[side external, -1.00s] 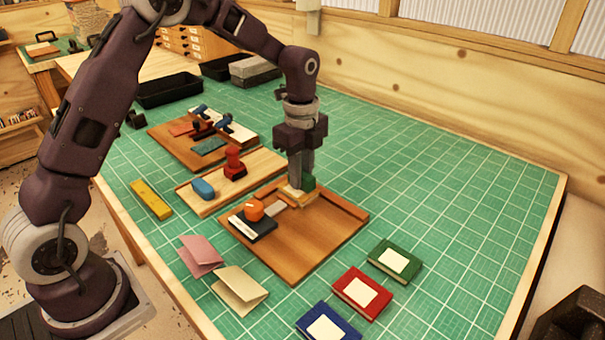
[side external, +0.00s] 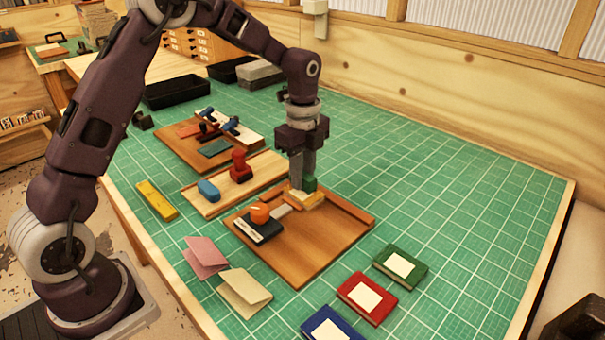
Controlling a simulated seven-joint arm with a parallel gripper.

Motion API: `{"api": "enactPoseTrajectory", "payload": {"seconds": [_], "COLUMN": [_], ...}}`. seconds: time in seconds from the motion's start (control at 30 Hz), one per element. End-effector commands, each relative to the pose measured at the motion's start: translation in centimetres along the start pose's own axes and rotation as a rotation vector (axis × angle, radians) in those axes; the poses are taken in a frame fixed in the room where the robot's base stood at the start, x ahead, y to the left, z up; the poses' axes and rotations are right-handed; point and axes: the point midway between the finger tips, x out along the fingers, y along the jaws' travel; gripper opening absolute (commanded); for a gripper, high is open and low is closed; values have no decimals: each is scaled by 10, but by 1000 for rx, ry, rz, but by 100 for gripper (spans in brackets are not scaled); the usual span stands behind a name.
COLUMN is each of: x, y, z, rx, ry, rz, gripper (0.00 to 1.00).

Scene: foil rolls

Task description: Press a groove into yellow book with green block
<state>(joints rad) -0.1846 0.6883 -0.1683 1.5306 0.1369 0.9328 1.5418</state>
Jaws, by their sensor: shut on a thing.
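My gripper (side external: 301,186) points straight down over the wooden board (side external: 310,250), near its back edge. It is shut on the small green block (side external: 310,184), which shows partly at the right of the fingers. The yellow book (side external: 309,201), pale and small, lies on the board directly below and in front of the block. The block's lower end is at the book's back part; I cannot tell whether they touch. No groove can be made out at this size.
An orange-knobbed tool (side external: 260,213) on a dark base sits left on the board. Green (side external: 400,266), red (side external: 367,297) and blue books lie in front right. Pink and cream folded sheets lie front left. A tray with a red stamp (side external: 239,166) stands behind. The mat's right side is clear.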

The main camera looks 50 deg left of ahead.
Motion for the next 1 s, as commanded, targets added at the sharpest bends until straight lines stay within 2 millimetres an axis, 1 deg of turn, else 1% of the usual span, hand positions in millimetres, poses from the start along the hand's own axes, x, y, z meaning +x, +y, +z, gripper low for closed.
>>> {"api": "enactPoseTrajectory", "payload": {"seconds": [0.03,0.27,0.5,1.0], "x": [1,1,0,1], "y": [1,1,1,0], "z": [-3,-6,-14,-21], "rx": [3,2,3,2], "ry": [2,3,3,3], "rz": [4,4,3,2], "gripper": [0,0,0,0]}}
